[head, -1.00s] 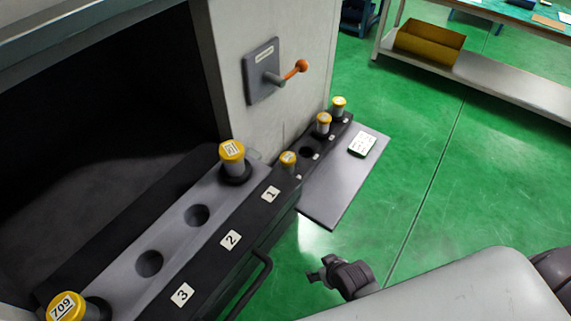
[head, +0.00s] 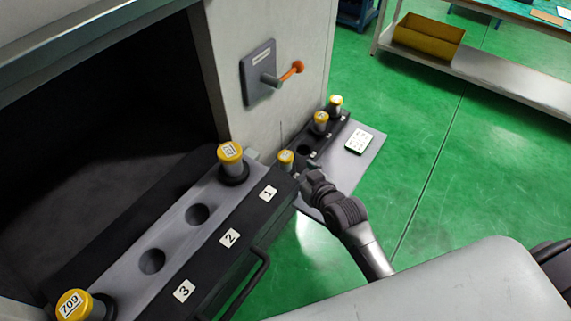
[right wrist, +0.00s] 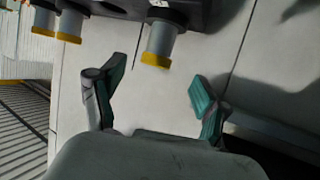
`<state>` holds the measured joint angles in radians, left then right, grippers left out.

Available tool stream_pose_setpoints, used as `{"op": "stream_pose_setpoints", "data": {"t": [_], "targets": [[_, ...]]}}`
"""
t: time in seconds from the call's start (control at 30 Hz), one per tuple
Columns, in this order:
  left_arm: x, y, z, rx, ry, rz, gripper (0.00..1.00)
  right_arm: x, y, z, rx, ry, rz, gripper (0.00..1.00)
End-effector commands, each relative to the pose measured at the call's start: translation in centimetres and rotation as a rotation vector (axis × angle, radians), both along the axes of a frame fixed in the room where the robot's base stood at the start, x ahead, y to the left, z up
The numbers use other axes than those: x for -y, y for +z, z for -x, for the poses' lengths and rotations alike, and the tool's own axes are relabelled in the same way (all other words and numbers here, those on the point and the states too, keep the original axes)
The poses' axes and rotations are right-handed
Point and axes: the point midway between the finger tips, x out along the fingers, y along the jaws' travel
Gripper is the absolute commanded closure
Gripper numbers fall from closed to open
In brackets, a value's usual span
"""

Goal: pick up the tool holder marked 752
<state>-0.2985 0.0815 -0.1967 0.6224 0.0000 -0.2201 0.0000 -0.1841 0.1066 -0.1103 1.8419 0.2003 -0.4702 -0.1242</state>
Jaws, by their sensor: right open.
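Several yellow-capped grey tool holders stand in view. One stands at slot 1 (head: 230,160) of the big rack, and one marked 709 (head: 74,304) stands at its near end. A smaller side rack holds a front holder (head: 286,158), a middle one (head: 320,121) and a far one (head: 335,103); I cannot read 752 on any of them. My right gripper (head: 308,180) is open and empty beside the front holder. In the right wrist view the front holder (right wrist: 160,42) lies ahead of the gap between the spread fingers (right wrist: 155,72), apparently not gripped. My left gripper is not in view.
The big rack (head: 205,240) has two empty holes and labels 1, 2, 3. The side rack has an empty hole (head: 305,151). A grey plate (head: 368,160) with a white card (head: 360,140) lies beside it. An orange-knobbed lever (head: 283,78) juts from the machine wall. Green floor is open at right.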

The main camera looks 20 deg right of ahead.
Motion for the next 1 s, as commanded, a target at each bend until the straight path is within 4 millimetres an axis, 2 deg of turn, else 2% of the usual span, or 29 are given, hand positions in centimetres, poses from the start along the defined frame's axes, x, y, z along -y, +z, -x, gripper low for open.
{"op": "stream_pose_setpoints", "data": {"t": [0.1,0.37,0.7,1.0], "targets": [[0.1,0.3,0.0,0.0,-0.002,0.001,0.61,-0.3,-0.6,-1.7,0.0,0.0,0.001,0.25],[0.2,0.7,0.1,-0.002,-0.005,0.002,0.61,-0.6,-1.2,-3.1,-0.001,0.0,0.001,0.25],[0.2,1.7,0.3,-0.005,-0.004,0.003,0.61,-1.1,-2.9,-6.8,-0.001,0.0,0.0,0.25],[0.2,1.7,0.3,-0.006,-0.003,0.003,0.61,-1.2,-3.2,-7.2,-0.002,0.0,0.001,0.25]]}}
